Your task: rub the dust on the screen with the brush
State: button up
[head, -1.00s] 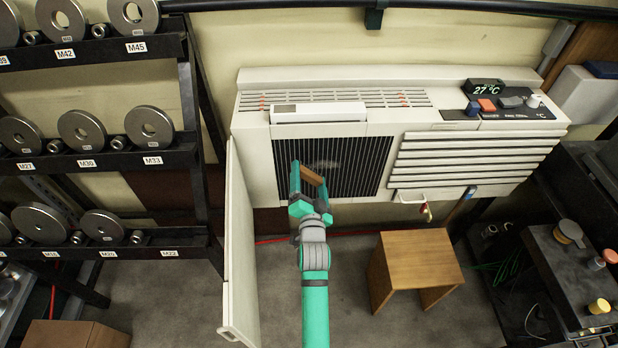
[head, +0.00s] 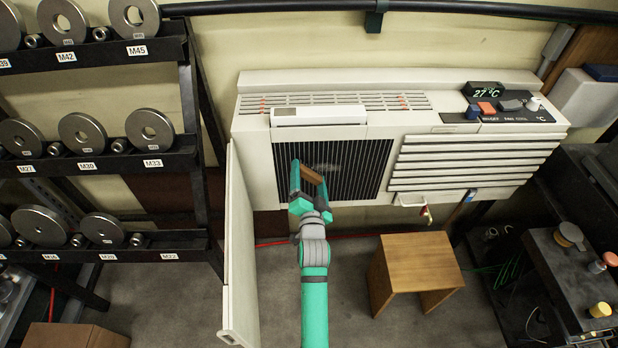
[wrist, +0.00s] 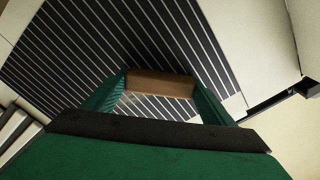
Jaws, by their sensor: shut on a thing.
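The screen (head: 358,185) is a dark, finely ribbed panel in the left part of the white wall unit; it also fills much of the wrist view (wrist: 90,50). A faint grey dust patch (head: 326,167) shows near its middle, partly behind my gripper. My green gripper (head: 308,180) is in front of the screen's left half. It is shut on a brown block-like piece, the brush (wrist: 160,84), which spans between the fingertips. In the head view the brush (head: 312,174) is tilted.
An open white door panel (head: 240,260) hangs left of my arm. A wooden stool (head: 415,265) stands below the unit on the right. A rack of metal discs (head: 100,157) is on the left, and a dark cart (head: 580,270) is on the right.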

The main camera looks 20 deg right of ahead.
aim_at(344, 166)
jog(key=shift+w, duration=0.15)
jog(key=shift+d, duration=0.15)
jog(key=shift+s+d, duration=0.3)
jog(key=shift+d, duration=0.55)
jog(key=shift+s+d, duration=0.3)
jog(key=shift+d, duration=0.5)
jog(key=shift+s+d, duration=0.3)
jog(key=shift+d, duration=0.9)
jog(key=shift+s+d, duration=0.3)
jog(key=shift+d, duration=0.95)
jog(key=shift+s+d, duration=0.3)
jog(key=shift+d, duration=0.9)
jog(key=shift+w+a+r, duration=0.1)
jog(key=shift+w+a, duration=0.45)
jog(key=shift+a, duration=1.35)
jog(key=shift+w+a, duration=0.6)
jog(key=shift+a, duration=1.35)
jog(key=shift+w+a+r, duration=0.1)
jog(key=shift+w+a, duration=0.45)
jog(key=shift+a, duration=1.35)
jog(key=shift+d, duration=0.1)
